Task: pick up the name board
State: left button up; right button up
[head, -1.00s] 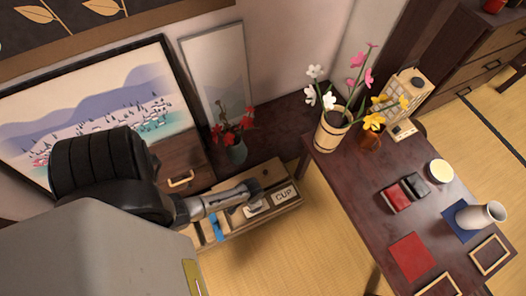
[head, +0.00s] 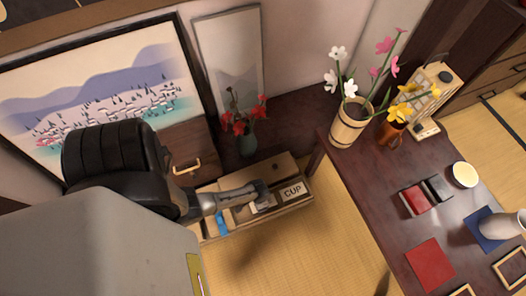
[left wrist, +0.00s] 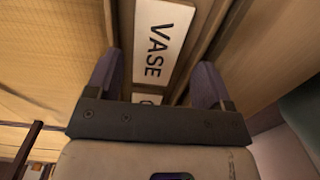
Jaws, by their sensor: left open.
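A white name board reading VASE (left wrist: 160,42) lies in a narrow wooden compartment in the left wrist view. My left gripper (left wrist: 156,78) is open, with one dark finger on each side of the board's near end. I cannot tell whether the fingers touch it. In the head view the left gripper (head: 260,190) reaches down into the open drawer (head: 240,228). A pale board (head: 262,205) shows partly beside its tip, its lettering unreadable. A board reading CUP (head: 292,191) lies to its right. My right gripper is not in view.
A blue item (head: 222,224) lies in the drawer, left of the gripper. A vase with red flowers (head: 247,142) stands behind. The dark table (head: 375,190) at right holds a wooden flower bucket (head: 348,125), a lantern and boxes. The tatami between is clear.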

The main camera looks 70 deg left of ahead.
pick_arm(q)
jog(key=shift+w+f+b, duration=0.2)
jog(key=shift+f+b, duration=0.45)
jog(key=shift+f, duration=0.1)
notch_tip(320, 180, down, 4)
jog(key=b, duration=0.3)
jog(key=shift+r, duration=0.2)
jog(key=shift+c, duration=0.2)
jog(key=c, duration=0.7)
jog(key=shift+o, duration=0.2)
jog(key=shift+r, duration=0.2)
